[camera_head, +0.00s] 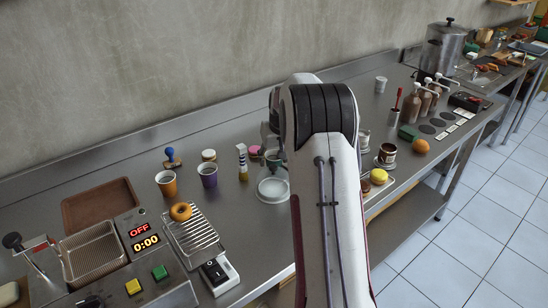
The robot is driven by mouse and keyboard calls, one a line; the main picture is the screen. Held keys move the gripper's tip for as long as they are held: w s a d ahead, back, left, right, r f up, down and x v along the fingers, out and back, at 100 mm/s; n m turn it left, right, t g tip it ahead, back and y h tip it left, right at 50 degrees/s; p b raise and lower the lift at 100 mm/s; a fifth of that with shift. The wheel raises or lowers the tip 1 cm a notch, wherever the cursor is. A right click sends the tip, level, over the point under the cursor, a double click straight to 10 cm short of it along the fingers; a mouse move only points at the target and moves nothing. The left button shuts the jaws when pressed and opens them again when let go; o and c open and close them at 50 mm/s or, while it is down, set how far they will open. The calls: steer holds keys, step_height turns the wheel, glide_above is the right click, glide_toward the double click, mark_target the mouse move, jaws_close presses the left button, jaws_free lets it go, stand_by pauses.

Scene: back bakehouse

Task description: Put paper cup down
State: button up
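A plain white cup (380,85) stands farther back, to the right of the arm. My arm fills the middle of the view and hides most of its own end. Only some grey parts show at its left edge, and I cannot tell whether they belong to my gripper. The fingertips are hidden, so I cannot see whether they hold a cup.
A doughnut (181,211) lies on a wire rack (196,240) by the fryer with its display (140,235). A clear round dish (272,190) is just left of my arm.

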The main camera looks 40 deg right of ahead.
steer(key=shift+r, duration=0.15)
steer(key=v, duration=1.2)
stand_by(0.8)
steer(key=s+a+r+n, duration=0.1)
steer(key=s+a+r, duration=0.25)
steer(key=a, duration=0.35)
steer(key=s+a+r, duration=0.3)
steer(key=s+a, duration=0.2)
steer(key=a, duration=0.2)
steer(key=s+a+r+n, duration=0.1)
steer(key=s+a+r, duration=0.2)
steer(key=s+a, duration=0.35)
steer(key=s+a+f+n, duration=0.1)
steer(key=s+a+f, duration=0.1)
steer(key=s+a, duration=0.4)
steer(key=s+a+f+n+t+y, duration=0.1)
steer(key=s+a+f, duration=0.2)
steer(key=s+a, duration=0.4)
steer(key=s, duration=0.5)
steer(key=shift+s+y, duration=0.2)
steer(key=shift+y, duration=0.1)
steer(key=shift+o, duration=0.4)
steer(key=shift+f, duration=0.1)
